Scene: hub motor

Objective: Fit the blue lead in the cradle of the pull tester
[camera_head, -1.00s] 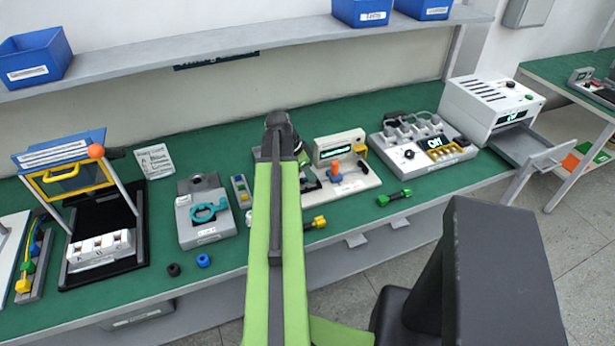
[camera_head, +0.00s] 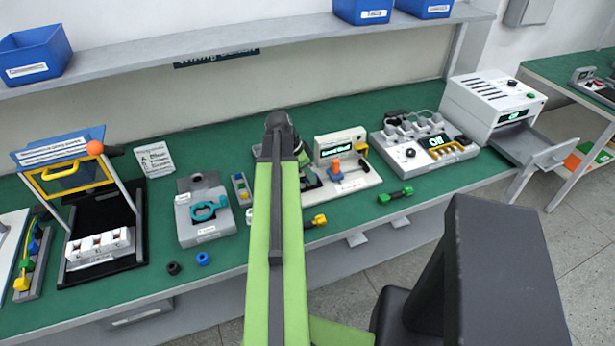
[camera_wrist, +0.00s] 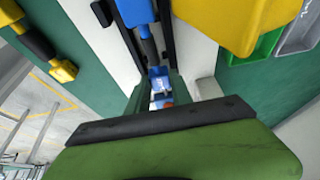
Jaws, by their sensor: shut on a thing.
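The pull tester (camera_head: 342,153) stands right of my arm in the head view, a pale bench unit with a lit display and an orange knob (camera_head: 335,170). In the wrist view the blue lead (camera_wrist: 149,50) runs away from my gripper (camera_wrist: 159,88), with a larger blue end (camera_wrist: 134,12) at the top. My gripper is shut on the blue lead, over a pale surface. Dark upright strips flank the lead; I cannot tell whether it is seated in the cradle. In the head view my arm hides the gripper and the lead.
A yellow-and-black lead (camera_head: 316,221) lies at the bench's front edge, and a green one (camera_head: 395,196) lies to its right. A multi-socket unit (camera_head: 425,142) stands right of the tester. A grey fixture with a teal clamp (camera_head: 205,210) stands left of my arm.

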